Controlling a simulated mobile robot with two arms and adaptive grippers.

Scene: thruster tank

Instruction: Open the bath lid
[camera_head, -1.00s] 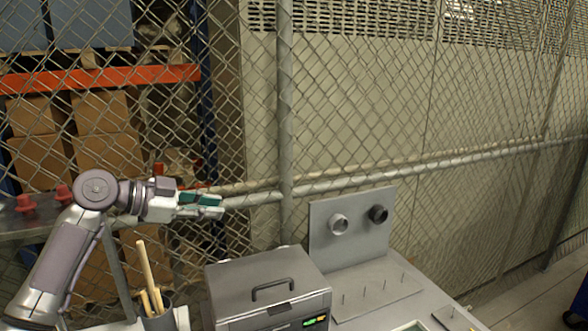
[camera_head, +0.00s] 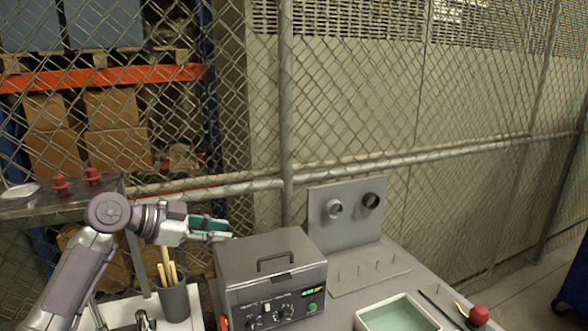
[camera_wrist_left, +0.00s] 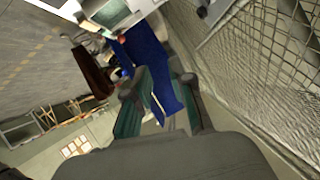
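The bath (camera_head: 268,300) is a grey box with dials and a lit green display on its front. Its grey lid (camera_head: 245,255) is shut flat on top, with a dark arched handle (camera_head: 275,261). My left gripper (camera_head: 218,230) points right, just left of and above the back left corner of the lid, not touching the handle. In the left wrist view its teal-padded fingers (camera_wrist_left: 160,100) stand apart with nothing held between them. My right gripper is not in view.
A grey cup of wooden sticks (camera_head: 175,300) stands left of the bath. A panel with two round fittings (camera_head: 345,212), a pegged plate (camera_head: 365,272) and an open basin (camera_head: 398,318) are to the right. A chain-link fence (camera_head: 400,100) closes off the back.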

